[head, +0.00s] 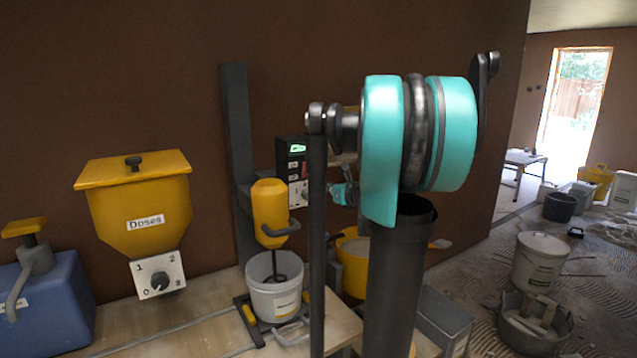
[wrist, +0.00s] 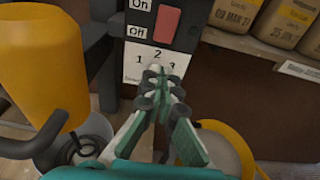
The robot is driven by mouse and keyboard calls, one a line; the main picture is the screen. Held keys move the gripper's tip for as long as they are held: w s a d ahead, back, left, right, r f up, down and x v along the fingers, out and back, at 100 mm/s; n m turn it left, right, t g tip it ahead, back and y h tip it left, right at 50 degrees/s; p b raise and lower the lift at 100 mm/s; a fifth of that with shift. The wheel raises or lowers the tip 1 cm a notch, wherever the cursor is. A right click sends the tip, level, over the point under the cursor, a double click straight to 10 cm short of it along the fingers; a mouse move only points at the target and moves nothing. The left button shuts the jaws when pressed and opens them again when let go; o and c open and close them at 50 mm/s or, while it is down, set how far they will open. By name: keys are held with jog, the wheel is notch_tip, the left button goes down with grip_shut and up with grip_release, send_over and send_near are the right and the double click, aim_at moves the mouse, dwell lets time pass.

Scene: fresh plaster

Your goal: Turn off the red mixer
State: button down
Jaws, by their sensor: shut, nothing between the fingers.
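The mixer in view has a yellow motor body (head: 270,210) on a dark upright stand (head: 240,150), with its rod down in a white bucket (head: 273,295). No red mixer body shows. Its dark control panel (head: 291,155) has a lit green display. In the wrist view a red switch (wrist: 168,24) sits beside "On" and "Off" labels, above a white dial plate (wrist: 140,62) marked 1, 2, 3. My gripper (wrist: 156,72) is shut and empty in front of the dial plate, hiding the knob; contact cannot be told. In the head view my gripper (head: 338,194) is right of the panel.
A yellow "Doses" hopper (head: 145,205) with a dial and a blue container (head: 45,305) stand left on the bench. A yellow bucket (head: 352,262) is behind my arm, and also shows in the wrist view (wrist: 228,140). Paper bags (wrist: 280,20) sit on a shelf right of the panel.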

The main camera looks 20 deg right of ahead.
jog(key=s, duration=0.1)
jog(key=s+d, duration=0.1)
jog(key=s, duration=0.2)
jog(key=shift+s+d+f, duration=0.15)
jog(key=shift+s+f, duration=0.15)
jog(key=shift+f, duration=0.05)
